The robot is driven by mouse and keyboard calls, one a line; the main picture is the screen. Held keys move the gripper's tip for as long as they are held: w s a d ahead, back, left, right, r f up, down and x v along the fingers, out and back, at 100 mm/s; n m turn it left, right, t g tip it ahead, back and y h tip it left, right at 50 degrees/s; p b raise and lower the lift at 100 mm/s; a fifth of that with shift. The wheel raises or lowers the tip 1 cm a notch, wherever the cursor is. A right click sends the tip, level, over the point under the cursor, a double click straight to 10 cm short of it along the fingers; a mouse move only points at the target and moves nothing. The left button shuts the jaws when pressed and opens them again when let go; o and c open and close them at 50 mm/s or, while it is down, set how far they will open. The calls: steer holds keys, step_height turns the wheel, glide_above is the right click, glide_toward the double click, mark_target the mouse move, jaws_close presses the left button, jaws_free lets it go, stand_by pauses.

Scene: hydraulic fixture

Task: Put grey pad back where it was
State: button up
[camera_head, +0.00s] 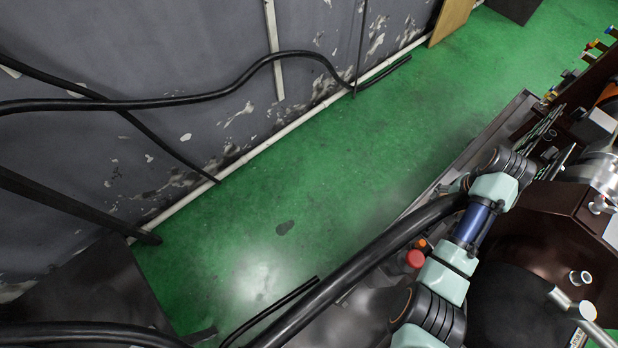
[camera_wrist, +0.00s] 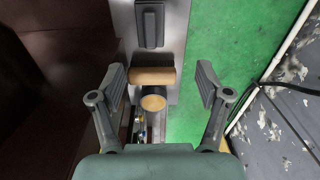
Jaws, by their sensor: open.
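In the wrist view my gripper (camera_wrist: 160,82) is open, its two fingers spread wide with nothing held between them. A dark grey rectangular pad (camera_wrist: 150,24) lies on a light grey plate (camera_wrist: 177,45) beyond the fingertips, near the top edge of the picture. It is the only pad-like thing in view; I cannot be sure it is the task's pad. A tan cylinder (camera_wrist: 152,75) lies crosswise between the fingers in the picture, with a tan-faced round piece (camera_wrist: 153,98) just below it. In the head view my gripper cannot be made out.
Dark brown machine housing (camera_wrist: 60,60) fills the left of the wrist view. Green floor (camera_wrist: 225,30) is open to the right, up to a grey wall with a cable. In the head view, a red button (camera_head: 415,258) sits beside my arm, and black hoses cross the left.

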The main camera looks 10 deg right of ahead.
steer(key=w+a+r+n+t+h, duration=0.2)
steer(key=w+a+r+n+t, duration=0.15)
steer(key=w+a, duration=0.65)
steer(key=w+a+r+n+t, duration=0.1)
steer(key=a+r+n+t, duration=0.15)
steer(key=a, duration=0.65)
steer(key=w+a+r+n+t, duration=0.15)
steer(key=a+r, duration=0.25)
steer(key=a, duration=0.6)
steer(key=s+a+r+n+t+y, duration=0.1)
steer(key=s+a+r+n+t, duration=0.1)
steer(key=a, duration=0.4)
steer(key=s+a+r+n+t+y, duration=0.1)
steer(key=s+a+r+n+t, duration=0.1)
steer(key=s+a+r, duration=0.3)
step_height(320, 180, up, 2)
steer(key=shift+a+r+t, duration=0.2)
steer(key=shift+a+t, duration=0.25)
steer(key=shift+a, duration=0.45)
step_height(320, 180, up, 40)
steer(key=p, duration=4)
steer(key=shift+d, duration=0.15)
